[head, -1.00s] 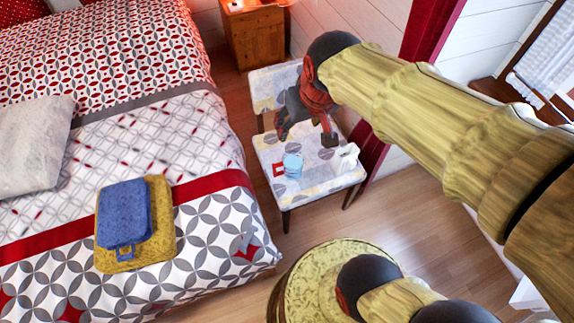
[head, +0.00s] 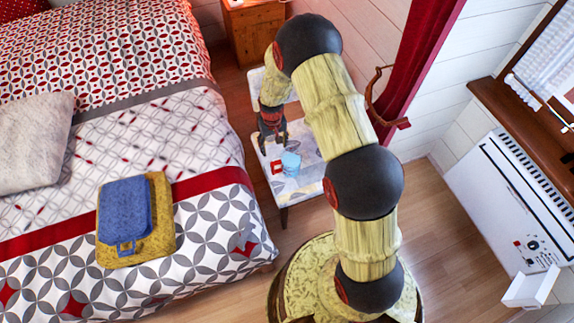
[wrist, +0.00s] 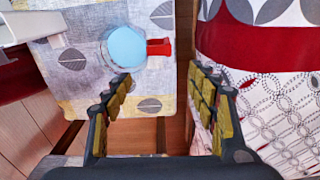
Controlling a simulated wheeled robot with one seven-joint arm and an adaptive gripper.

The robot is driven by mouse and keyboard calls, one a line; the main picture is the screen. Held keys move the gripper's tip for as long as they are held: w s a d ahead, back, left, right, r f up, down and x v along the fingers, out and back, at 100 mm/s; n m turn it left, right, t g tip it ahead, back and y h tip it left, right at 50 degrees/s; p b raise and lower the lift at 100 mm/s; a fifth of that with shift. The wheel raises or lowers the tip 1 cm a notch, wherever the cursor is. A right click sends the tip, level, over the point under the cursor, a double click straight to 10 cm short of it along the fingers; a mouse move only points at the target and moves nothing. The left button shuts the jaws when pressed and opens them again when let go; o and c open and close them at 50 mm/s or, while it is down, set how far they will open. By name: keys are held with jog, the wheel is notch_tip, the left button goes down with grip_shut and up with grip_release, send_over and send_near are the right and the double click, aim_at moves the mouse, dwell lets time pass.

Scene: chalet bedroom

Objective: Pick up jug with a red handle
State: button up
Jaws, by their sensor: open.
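The light blue jug (head: 291,163) with a red handle (head: 276,167) stands on the patterned seat of a chair or bench (head: 304,182). In the wrist view the jug (wrist: 126,47) shows from above, its red handle (wrist: 158,47) pointing right. My gripper (head: 272,143) hangs above the seat, just behind the jug in the head view. In the wrist view my gripper (wrist: 162,85) is open with nothing between its fingers. The jug lies beyond the fingertips, nearer the left finger. The fingers appear apart from it.
A white object (wrist: 28,22) sits left of the jug in the wrist view; my arm hides it in the head view. The bed (head: 215,215) borders the seat, with a blue bag-like item (head: 124,210) on it. A red curtain (head: 418,65) hangs to the right.

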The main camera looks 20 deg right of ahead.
aim_at(276, 162)
jog(key=f, duration=0.4)
jog(key=f+b, duration=0.1)
jog(key=f, duration=0.3)
jog(key=s+f+b, duration=0.1)
jog(key=f, duration=0.3)
jog(key=shift+f, duration=0.2)
jog(key=shift+f+b, duration=1.15)
jog(key=shift+f, duration=1.8)
jog(key=shift+c, duration=1.1)
grip_shut()
